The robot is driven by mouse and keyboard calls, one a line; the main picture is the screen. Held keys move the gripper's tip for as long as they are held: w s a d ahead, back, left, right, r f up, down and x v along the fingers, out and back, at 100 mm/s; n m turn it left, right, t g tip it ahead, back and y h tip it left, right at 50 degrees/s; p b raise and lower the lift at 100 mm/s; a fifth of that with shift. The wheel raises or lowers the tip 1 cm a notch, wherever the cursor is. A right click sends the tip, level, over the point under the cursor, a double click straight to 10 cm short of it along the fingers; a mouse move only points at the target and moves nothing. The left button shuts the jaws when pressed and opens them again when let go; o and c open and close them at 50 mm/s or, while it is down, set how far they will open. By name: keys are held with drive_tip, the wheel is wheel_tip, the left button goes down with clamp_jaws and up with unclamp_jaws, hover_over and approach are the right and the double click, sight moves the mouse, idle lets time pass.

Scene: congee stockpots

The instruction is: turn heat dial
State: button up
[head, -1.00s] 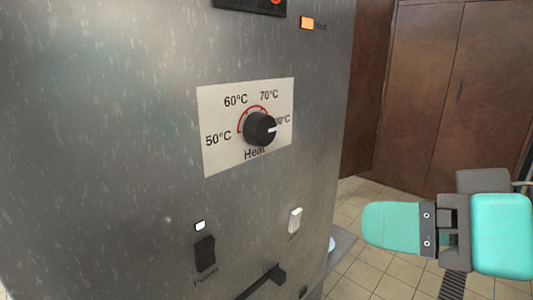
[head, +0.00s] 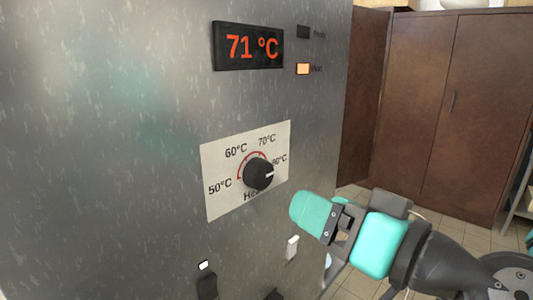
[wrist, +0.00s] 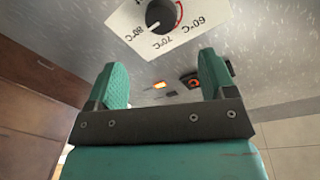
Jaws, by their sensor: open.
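The heat dial (head: 258,174) is a black knob with a white pointer line, on a white label on the steel panel. The pointer faces right, near the 80°C mark. The dial also shows in the wrist view (wrist: 160,15), upside down at the top, beyond the fingertips. My gripper (head: 312,215) has teal fingers and is to the lower right of the dial, apart from it. In the wrist view its two fingers (wrist: 160,80) are spread with nothing between them.
A display (head: 248,46) above the dial reads 71 °C. The Heat lamp (head: 303,69) glows orange; the Ready lamp (head: 303,32) is dark. A white switch (head: 292,247) and a black power switch (head: 207,285) sit lower down. Brown cabinets (head: 450,110) stand behind at right.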

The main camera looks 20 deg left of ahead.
sight(264, 179)
drive_tip(key=p+x, duration=0.3)
drive_tip(key=x, duration=0.2)
drive_tip(key=p+x, duration=0.3)
drive_tip(key=x, duration=0.2)
drive_tip(key=shift+a+r, duration=0.1)
drive_tip(key=shift+r, duration=0.15)
drive_tip(key=shift+w+a+f, duration=0.15)
drive_tip(key=shift+w+a, duration=0.1)
drive_tip(key=shift+a, duration=0.25)
drive_tip(key=c, duration=0.9)
